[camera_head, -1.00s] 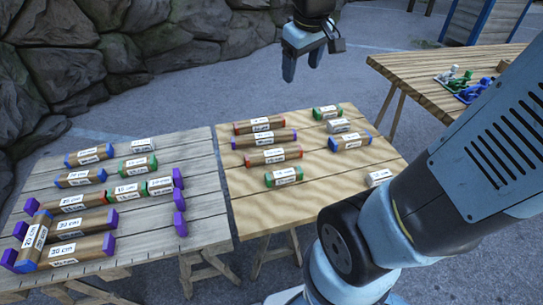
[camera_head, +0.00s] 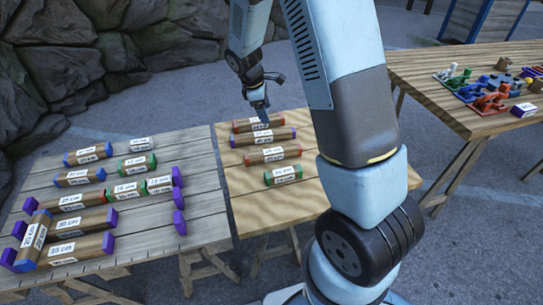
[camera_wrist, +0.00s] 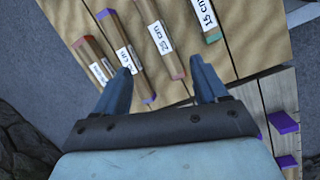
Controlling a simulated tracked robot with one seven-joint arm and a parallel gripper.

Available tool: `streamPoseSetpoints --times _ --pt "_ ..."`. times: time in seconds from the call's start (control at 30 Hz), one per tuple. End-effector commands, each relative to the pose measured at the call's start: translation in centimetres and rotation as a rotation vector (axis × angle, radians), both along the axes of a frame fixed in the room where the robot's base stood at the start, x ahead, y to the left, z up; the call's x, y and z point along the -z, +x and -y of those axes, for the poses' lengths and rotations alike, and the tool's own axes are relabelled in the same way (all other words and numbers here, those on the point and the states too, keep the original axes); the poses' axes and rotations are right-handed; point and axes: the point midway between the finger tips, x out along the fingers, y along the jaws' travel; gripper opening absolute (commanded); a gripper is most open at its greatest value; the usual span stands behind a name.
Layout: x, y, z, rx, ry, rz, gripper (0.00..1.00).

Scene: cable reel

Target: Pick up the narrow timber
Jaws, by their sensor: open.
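Several labelled brown timbers with coloured ends lie on the middle table. In the head view these are a red-ended timber (camera_head: 250,125), a purple-ended timber (camera_head: 263,138), a red-ended timber (camera_head: 272,155) and a green-ended timber (camera_head: 283,175). I cannot tell which one is the narrow timber. My gripper (camera_head: 264,119) is open and empty above the far part of this table. In the wrist view my gripper (camera_wrist: 160,68) points down at the purple-ended timber (camera_wrist: 124,46) and the timber labelled 25 cm (camera_wrist: 158,38). The green-ended 15 cm timber (camera_wrist: 206,20) lies to their right.
The left table (camera_head: 200,170) holds more timbers and loose purple blocks (camera_head: 179,222). The right table (camera_head: 420,75) carries coloured clamp-like items (camera_head: 490,103). A stone wall (camera_head: 60,75) stands behind. My arm hides the right part of the middle table.

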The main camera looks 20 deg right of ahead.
Motion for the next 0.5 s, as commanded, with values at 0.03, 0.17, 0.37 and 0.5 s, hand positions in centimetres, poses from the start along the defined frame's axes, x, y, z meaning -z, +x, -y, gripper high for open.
streamPoseSetpoints --times 0.03,0.17,0.37,0.5 --pt "2.0 0.5 -0.3 -0.044 -0.019 -0.028 0.72" --pt "5.8 1.4 -0.7 -0.145 -0.058 -0.084 0.72" --pt "9.7 2.1 -1.2 -0.252 -0.096 -0.14 0.72" --pt "10.9 2.2 -1.2 -0.281 -0.107 -0.156 0.72"
